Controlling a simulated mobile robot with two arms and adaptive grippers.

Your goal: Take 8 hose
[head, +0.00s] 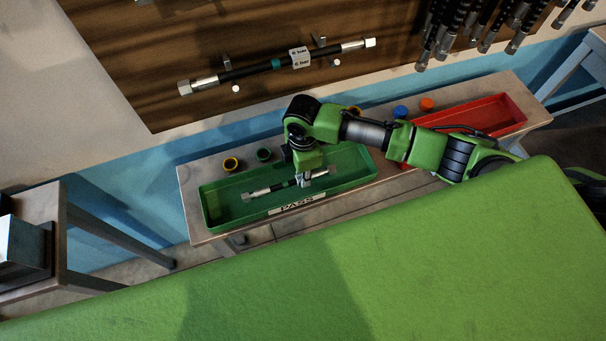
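A short black hose (262,191) with silver end fittings is in the green tray (209,212) marked PASS. My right gripper (304,180) points down over the tray, with its fingertips at the hose towards its right end. The fingers are too small to tell whether they are closed on it or only beside it. Another black hose (250,71) with silver ends, a teal band and a white "6 bar" tag is held on the wooden wall board. Several dark hoses (470,20) hang at the upper right. My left gripper is out of view.
A red tray (480,117) stands on the same bench, to the right. Yellow (231,164), green (264,155), blue (400,111) and orange (427,104) caps stand along the bench's back. A large green surface (300,280) fills the foreground.

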